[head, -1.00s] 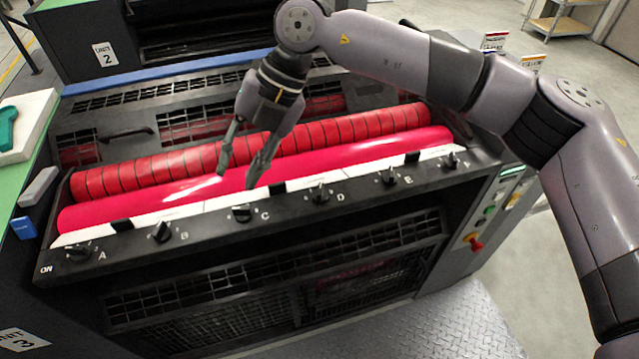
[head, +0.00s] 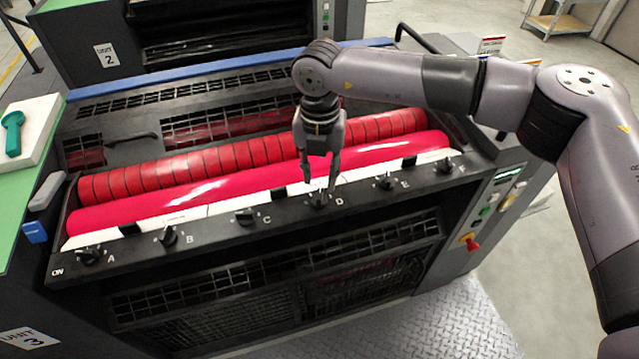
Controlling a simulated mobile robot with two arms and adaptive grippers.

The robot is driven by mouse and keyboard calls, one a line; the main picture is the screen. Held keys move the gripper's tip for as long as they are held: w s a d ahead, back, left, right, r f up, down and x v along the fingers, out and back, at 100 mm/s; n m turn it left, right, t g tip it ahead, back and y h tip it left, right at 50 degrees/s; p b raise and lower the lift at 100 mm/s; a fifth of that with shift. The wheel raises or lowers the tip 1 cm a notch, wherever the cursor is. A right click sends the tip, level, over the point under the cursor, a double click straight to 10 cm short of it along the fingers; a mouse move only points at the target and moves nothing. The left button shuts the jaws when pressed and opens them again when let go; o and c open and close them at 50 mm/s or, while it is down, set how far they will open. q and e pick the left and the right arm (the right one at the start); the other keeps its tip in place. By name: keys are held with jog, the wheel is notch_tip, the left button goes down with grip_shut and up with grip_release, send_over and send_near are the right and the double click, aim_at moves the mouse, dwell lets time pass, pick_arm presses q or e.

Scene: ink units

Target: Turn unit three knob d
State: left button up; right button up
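Knob D (head: 319,201) is a small black knob on the dark front rail (head: 205,247) of the unit labelled 3 (head: 28,341), just left of the white letter D. My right gripper (head: 320,187) points down right above and behind knob D. Its two fingers are apart with a gap between them, and the tips are close to the knob's top. Whether they touch the knob, I cannot tell. The fingers partly cover the knob's far side. My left gripper is not in view.
Knob C (head: 246,217) is left of D and knob E (head: 385,182) is right of it, with A, B and F farther along. Red rollers (head: 200,169) lie behind the rail. A control panel with a red switch (head: 470,241) is at right.

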aim_at(320, 195)
jog(key=shift+f+p, duration=0.6)
jog(key=shift+f, duration=2.2)
jog(key=shift+c, duration=0.4)
grip_shut()
